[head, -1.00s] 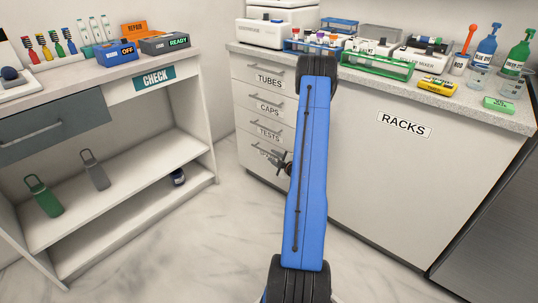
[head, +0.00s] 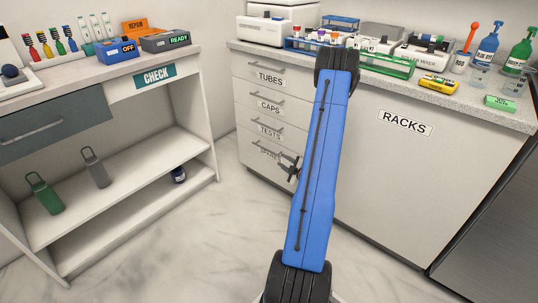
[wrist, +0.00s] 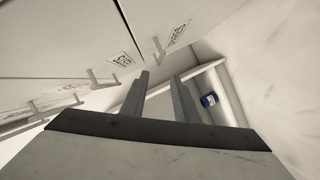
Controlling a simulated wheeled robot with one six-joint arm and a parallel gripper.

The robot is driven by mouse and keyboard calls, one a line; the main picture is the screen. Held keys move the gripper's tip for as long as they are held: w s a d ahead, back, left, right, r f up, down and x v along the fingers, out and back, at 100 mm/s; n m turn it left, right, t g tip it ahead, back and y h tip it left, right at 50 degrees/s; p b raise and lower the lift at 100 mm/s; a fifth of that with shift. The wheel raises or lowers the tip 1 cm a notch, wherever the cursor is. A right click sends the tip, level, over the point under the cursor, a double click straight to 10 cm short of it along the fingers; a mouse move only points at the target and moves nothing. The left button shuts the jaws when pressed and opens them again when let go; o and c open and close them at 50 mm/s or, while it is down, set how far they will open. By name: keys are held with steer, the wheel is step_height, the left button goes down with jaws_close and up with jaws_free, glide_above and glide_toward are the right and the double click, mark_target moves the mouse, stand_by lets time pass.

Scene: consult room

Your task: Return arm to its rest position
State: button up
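My gripper (head: 289,168) shows small and dark beside my blue arm link in the head view, in front of the lower labelled drawers. Part of it is hidden behind the link. In the wrist view my two gripper fingers (wrist: 160,77) stand apart with nothing between them. The gripper is open and empty. The arm is folded, with its blue link rising from the bottom of the head view toward the counter edge.
The drawer cabinet (head: 268,106), with protruding handles, and a RACKS cupboard (head: 385,165) stand behind the arm. Racks and bottles crowd the counter (head: 450,92). An open shelf unit (head: 130,185) holds several bottles at left. The floor (head: 180,250) between is clear.

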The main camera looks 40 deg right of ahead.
steer(key=w+a+r+g, duration=0.2)
steer(key=w+a+r, duration=0.25)
steer(key=r, duration=0.25)
steer(key=a+r+m+g, duration=0.4)
steer(key=a+r, duration=1.3)
steer(key=r, duration=0.2)
steer(key=s+a+r+m+g+y, duration=0.1)
steer(key=s+a+r+m, duration=0.15)
steer(key=s+a, duration=0.4)
steer(key=s+a+r+m+g, duration=0.1)
steer(key=s+a+r, duration=0.35)
steer(key=a, duration=0.35)
steer(key=s+a+g+y, duration=0.1)
steer(key=s+a, duration=0.5)
steer(key=s, duration=0.3)
steer(key=s+a+r+m+g+y, duration=0.1)
steer(key=s+a, duration=0.5)
steer(key=s, duration=0.3)
steer(key=shift+s+r+y, duration=0.25)
steer(key=shift+r+y, duration=0.05)
steer(key=shift+y, duration=0.1)
steer(key=shift+a, duration=0.1)
